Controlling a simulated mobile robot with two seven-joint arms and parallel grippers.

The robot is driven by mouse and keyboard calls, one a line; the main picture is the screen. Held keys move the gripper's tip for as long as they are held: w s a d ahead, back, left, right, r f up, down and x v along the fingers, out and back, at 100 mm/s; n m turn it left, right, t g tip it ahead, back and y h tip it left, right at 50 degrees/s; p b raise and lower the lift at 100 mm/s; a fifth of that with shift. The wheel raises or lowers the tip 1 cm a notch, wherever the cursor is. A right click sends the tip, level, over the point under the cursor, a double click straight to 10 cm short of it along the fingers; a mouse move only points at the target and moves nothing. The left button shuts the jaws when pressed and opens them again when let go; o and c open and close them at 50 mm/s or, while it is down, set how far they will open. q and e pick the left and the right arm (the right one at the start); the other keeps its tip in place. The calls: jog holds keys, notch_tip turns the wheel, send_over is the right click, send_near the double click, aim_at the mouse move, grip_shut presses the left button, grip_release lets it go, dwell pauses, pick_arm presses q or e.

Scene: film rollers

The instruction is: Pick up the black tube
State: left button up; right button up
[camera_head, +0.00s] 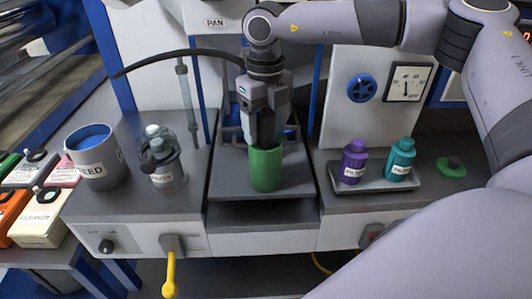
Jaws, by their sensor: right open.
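My right gripper (265,138) points straight down in the middle of the scene. Its dark fingers reach to the mouth of a green cylinder (265,172), and their tips are partly hidden there. The green cylinder stands upright on the grey centre platform. A long, thin black curved tube (172,59) arcs from the left to behind my right gripper's wrist; I cannot tell what its right end joins. No other black tube shows clearly; the inside of the green cylinder is hidden by the fingers. My left gripper is not in view.
A grey cup with blue inside (98,171) and a clear jar (165,173) stand at left. A tray (373,184) with a purple bottle (353,162) and a teal bottle (400,160) is at right, beside a green knob (451,167). A yellow handle (170,275) hangs in front.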

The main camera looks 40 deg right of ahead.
jog(key=c, duration=1.1)
jog(key=shift+c, duration=0.2)
jog(key=shift+r, duration=0.15)
notch_tip(320, 180, up, 35)
jog(key=p, duration=0.7)
